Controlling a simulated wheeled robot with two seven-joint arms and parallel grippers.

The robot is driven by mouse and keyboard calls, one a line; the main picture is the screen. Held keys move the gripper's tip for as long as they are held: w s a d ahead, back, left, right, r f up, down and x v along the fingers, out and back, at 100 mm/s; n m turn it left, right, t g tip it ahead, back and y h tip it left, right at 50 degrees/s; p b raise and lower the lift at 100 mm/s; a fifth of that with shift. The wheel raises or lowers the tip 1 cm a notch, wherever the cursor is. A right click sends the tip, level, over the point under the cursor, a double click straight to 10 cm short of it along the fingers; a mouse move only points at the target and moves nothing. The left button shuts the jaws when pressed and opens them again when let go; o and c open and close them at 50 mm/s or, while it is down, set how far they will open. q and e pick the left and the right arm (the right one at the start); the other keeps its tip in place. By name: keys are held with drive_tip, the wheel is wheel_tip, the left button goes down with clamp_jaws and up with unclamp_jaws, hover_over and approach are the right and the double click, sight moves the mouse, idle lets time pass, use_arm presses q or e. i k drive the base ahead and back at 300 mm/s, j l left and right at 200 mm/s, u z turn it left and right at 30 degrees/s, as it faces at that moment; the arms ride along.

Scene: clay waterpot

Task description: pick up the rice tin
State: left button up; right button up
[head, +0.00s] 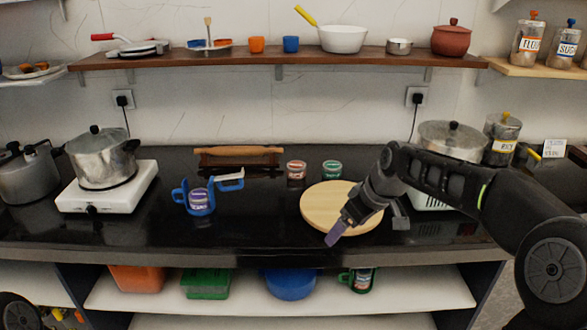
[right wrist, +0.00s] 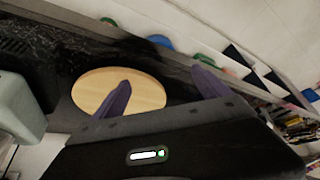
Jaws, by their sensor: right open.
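The rice tin (head: 502,130) is a metal canister with a yellow knob on its lid and a RICE label. It stands at the back right of the dark counter in the head view, beside a large pot, with its lower part close behind my right arm. My right gripper (head: 340,231) is over the front edge of the round wooden board, well to the left of the tin and apart from it. Its purple fingers are spread and empty in the right wrist view (right wrist: 160,80). The tin does not show in that view. My left gripper is not in view.
The wooden board (head: 318,207) lies mid-counter. A large pot (head: 450,139) stands left of the tin, and a small price card (head: 554,148) right of it. Flour and sugar jars (head: 529,43) are on a shelf above. A blue holder (head: 200,198) and a steel pot (head: 98,160) are left.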

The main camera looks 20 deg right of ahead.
sight(296, 170)
drive_tip(key=i, duration=1.3)
